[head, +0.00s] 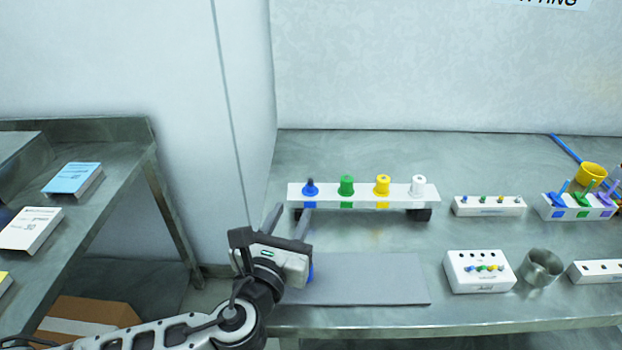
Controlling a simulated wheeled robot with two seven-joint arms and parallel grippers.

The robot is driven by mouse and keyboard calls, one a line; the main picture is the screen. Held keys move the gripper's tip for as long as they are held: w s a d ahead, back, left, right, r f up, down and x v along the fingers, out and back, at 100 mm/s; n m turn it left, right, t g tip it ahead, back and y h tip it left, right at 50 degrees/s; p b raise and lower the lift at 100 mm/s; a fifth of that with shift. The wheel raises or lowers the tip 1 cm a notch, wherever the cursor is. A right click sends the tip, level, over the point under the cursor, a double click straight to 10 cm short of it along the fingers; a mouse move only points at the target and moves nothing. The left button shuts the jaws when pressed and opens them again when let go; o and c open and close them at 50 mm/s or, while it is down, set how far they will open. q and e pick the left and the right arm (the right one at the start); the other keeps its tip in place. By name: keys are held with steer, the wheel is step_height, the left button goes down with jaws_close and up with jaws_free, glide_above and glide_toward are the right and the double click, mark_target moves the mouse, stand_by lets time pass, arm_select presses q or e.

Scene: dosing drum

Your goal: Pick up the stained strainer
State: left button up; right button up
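My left gripper (288,219) reaches in from the lower left over the front left of the steel table. Its two fingers point away from me and stand apart, with nothing seen between them. The fingertips are just in front of the left end of the white rack. I cannot make out a stained strainer for certain. A yellow cup-like thing (591,174) stands at the far right, and a thin blue rod (566,149) lies near it; their details are too small to tell. My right gripper is not in view.
The white rack (362,205) holds blue, green, yellow and white pieces. A grey mat (365,280) lies in front. At the right are a white box (480,271), a metal cup (540,268) and a holder with coloured tools (578,212). A side bench (95,195) stands left.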

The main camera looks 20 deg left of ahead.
mark_target(310, 182)
arm_select(q)
steer(key=w, duration=0.9)
steer(key=shift+d+f, duration=0.1)
steer(key=shift+f, duration=0.1)
jaws_close()
